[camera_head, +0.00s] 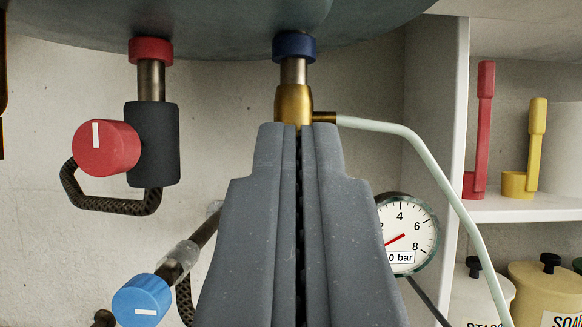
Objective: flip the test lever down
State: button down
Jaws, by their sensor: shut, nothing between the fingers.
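My gripper (298,128) is shut and empty, pointing up the middle of the view. Its fingertips are just below or in front of a brass fitting (293,104) under a blue collar (294,47); I cannot tell whether they touch it. A pale hose (400,131) leaves the fitting to the right. I cannot make out a test lever; the gripper hides what lies behind it. A round gauge (408,236) with a red needle and a "0 bar" label shows at the right, its left edge covered by my gripper.
At the left are a red knob (105,147) on a dark block (153,143), and below it a blue knob (142,300) on a pipe. The basin's underside (220,22) hangs above. A white shelf (515,207) on the right holds red and yellow handled cups, with jars below.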

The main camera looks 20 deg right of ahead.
jog(key=w+d+p, duration=0.2)
jog(key=w+p, duration=0.1)
jog(key=w, duration=0.3)
jog(key=shift+w+d, duration=0.3)
jog(key=shift+d, duration=0.05)
jog(key=shift+a+f, duration=0.1)
